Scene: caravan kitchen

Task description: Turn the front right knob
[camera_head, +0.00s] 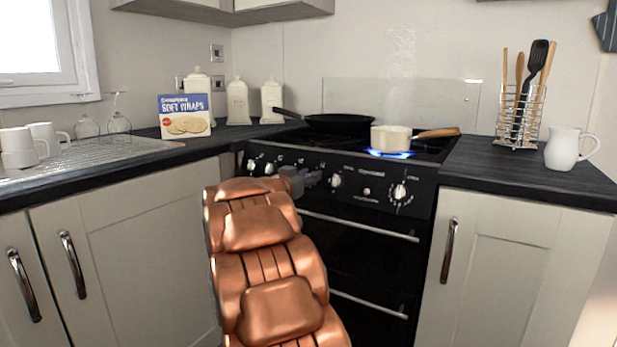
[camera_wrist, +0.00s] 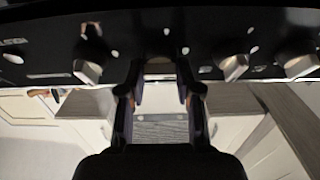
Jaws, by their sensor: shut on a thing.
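The black cooker front carries a row of silver knobs. In the head view, one knob (camera_head: 335,181) is just right of my gripper (camera_head: 306,180), and a larger one (camera_head: 399,192) is farther right. My gripper reaches the panel left of these two. In the wrist view, my gripper's dark fingers (camera_wrist: 159,72) meet the panel between one knob (camera_wrist: 88,71) on the left and two on the right, the nearer of them a silver knob (camera_wrist: 235,67). The fingers are shut on a knob, mostly hidden between them. Its turn angle cannot be told.
A cream saucepan (camera_head: 391,138) sits over a lit blue flame (camera_head: 388,154). A black frying pan (camera_head: 340,124) is at the back left of the hob. Oven handles (camera_head: 358,227) stick out below the panel. A utensil rack (camera_head: 520,118) and white jug (camera_head: 564,149) stand on the right worktop.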

